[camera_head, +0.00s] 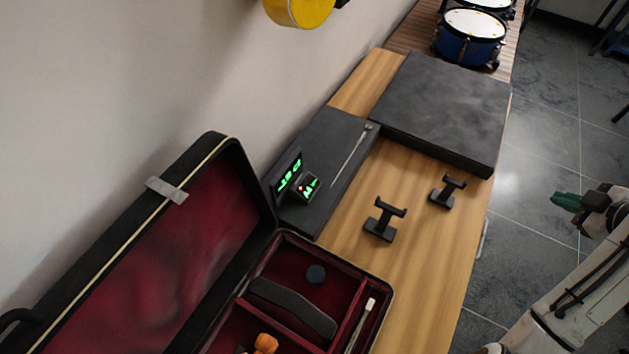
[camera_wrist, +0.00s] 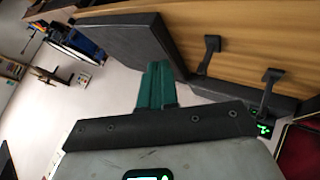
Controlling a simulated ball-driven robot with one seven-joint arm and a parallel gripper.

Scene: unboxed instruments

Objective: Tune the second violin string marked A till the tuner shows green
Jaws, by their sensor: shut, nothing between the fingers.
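A green glow from a small display (camera_wrist: 264,129) also shows at the right of the wrist view. No violin, string or A mark can be made out in either view. My gripper (camera_head: 566,201) has green fingers and is off the table's right side, over the floor, well apart from the tuner. In the wrist view its fingers (camera_wrist: 157,84) are together and hold nothing.
An open black case (camera_head: 207,330) with red lining lies at the front left. Two black stands (camera_head: 384,220) (camera_head: 447,190) rise from the wooden table (camera_head: 420,270). A thick dark slab (camera_head: 443,108) lies behind them. Blue drums (camera_head: 470,40) stand farther back.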

